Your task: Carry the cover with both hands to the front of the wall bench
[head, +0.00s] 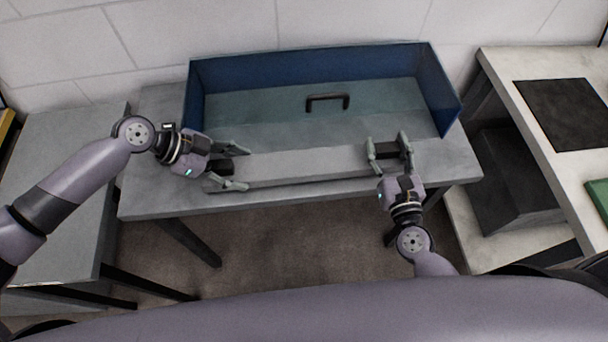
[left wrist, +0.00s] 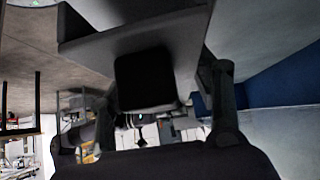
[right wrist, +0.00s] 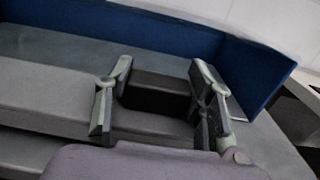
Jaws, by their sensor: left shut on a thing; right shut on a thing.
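The cover (head: 300,165) appears as a long, flat-sided grey bar with a dark block at each end. It lies lengthwise along the front edge of the grey bench (head: 155,200) against the wall. My left gripper (head: 235,167) is shut on its left end, with the dark block (left wrist: 145,78) between the fingers in the left wrist view. My right gripper (head: 388,148) is shut on the right end, around the dark block (right wrist: 155,93) in the right wrist view. I cannot tell whether the cover touches the bench top or hangs just above it.
A blue guard (head: 300,70) walls the bench's back and sides. A black handle (head: 327,100) stands on the teal surface inside it. A grey table (head: 60,180) is at the left. A pale table (head: 520,130) with a black panel (head: 565,112) is at the right.

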